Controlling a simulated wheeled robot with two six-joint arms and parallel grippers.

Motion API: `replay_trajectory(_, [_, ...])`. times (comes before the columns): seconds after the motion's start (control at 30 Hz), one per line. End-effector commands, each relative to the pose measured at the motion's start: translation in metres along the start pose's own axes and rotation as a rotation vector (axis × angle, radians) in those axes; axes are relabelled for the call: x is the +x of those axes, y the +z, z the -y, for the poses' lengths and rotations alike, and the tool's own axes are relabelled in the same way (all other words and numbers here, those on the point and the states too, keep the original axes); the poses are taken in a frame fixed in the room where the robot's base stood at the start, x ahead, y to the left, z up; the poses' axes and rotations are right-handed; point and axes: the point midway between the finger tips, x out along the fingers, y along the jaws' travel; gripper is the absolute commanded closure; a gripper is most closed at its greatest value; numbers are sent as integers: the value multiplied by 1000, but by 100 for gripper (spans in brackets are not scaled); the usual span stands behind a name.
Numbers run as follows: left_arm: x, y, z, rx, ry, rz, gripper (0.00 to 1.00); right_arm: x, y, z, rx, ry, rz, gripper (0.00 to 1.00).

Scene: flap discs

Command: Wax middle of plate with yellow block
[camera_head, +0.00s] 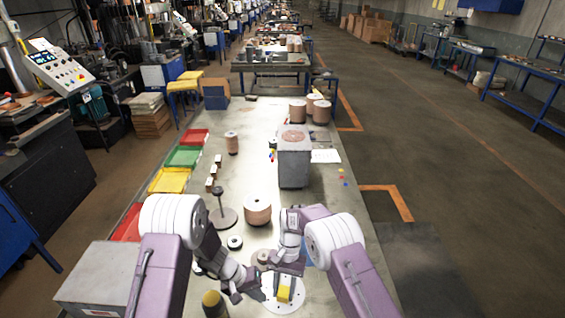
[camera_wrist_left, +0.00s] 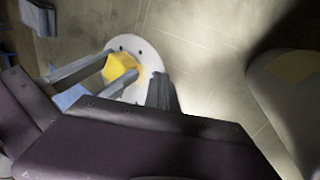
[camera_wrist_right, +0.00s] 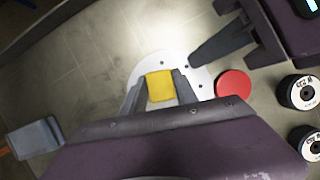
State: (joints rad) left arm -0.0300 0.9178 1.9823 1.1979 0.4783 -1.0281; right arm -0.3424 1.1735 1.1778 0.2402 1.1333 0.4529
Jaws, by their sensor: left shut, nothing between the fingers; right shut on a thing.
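A white round plate (camera_head: 290,303) with small holes around its edge lies near the front of the table. It also shows in the left wrist view (camera_wrist_left: 150,58) and the right wrist view (camera_wrist_right: 202,74). My right gripper (camera_wrist_right: 160,88) is shut on the yellow block (camera_wrist_right: 159,85), which is over the plate's middle; whether it touches the plate I cannot tell. The block also shows in the head view (camera_head: 284,293). My left gripper (camera_head: 250,284) is shut and empty, its tip at the plate's edge beside the block.
A red disc (camera_wrist_right: 233,84) lies beside the plate, with dark-and-white rolls (camera_wrist_right: 300,92) beyond it. A yellow-topped cylinder (camera_head: 213,303) stands at the front left. A copper-coloured spool (camera_head: 257,209), a stand (camera_head: 222,216) and a grey box (camera_head: 293,165) are farther back.

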Motion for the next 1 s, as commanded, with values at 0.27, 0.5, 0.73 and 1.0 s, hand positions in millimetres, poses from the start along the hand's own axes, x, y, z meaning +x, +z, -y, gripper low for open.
replay_trajectory(0.27, [0,0,0,0,0,0,100,8,20,-7,-1,3,1,100])
replay_trajectory(0.5, [0,0,0,0,0,0,100,13,33,-11,0,2,1,100])
replay_trajectory(0.73, [0,0,0,0,0,0,100,16,42,-14,-1,2,1,100])
replay_trajectory(1.0, [0,0,0,0,0,0,100,28,63,-22,-1,3,2,100])
